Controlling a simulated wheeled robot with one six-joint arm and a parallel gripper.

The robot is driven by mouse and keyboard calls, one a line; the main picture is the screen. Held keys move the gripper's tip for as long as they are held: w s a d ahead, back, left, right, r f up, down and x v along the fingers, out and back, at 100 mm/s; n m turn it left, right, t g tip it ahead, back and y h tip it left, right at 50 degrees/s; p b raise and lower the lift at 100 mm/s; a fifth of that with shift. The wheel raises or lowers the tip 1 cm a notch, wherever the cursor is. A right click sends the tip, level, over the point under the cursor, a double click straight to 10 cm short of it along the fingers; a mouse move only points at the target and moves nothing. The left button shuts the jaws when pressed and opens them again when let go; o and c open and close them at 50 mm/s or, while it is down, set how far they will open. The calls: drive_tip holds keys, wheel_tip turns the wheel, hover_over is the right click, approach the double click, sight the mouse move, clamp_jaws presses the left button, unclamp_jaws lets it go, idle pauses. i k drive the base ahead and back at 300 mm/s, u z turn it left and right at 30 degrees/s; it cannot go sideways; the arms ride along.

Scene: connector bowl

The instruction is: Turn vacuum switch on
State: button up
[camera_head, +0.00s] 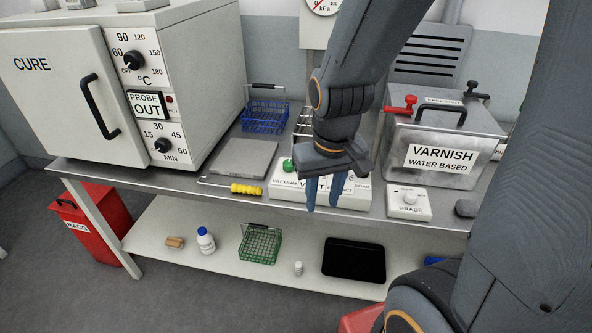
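A low white control box (352,198) sits on the steel bench below the arm. Its front edge carries printed labels, and "VACUUM" is legible at the left. A green round part (287,165) shows at the box's back left; I cannot tell whether it is a lamp or a button. My gripper (322,207) points down in front of the box with two blue fingers. The fingers are apart, with nothing seen between them. The gripper covers the middle of the box and part of the lettering. No vacuum switch is clearly visible, so its position cannot be read.
A cure oven (70,95) stands at the left and a varnish tank (443,140) at the right. A grade dial box (408,203), a blue wire basket (264,117), a grey plate (245,158) and a yellow-handled tool (246,188) are on the bench. A gauge hangs behind.

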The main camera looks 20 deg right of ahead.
sight(287, 165)
drive_tip(key=u, duration=0.05)
drive_tip(key=k, duration=0.25)
drive_tip(key=z, duration=0.8)
drive_tip(key=i, duration=0.6)
drive_tip(key=u, duration=1.05)
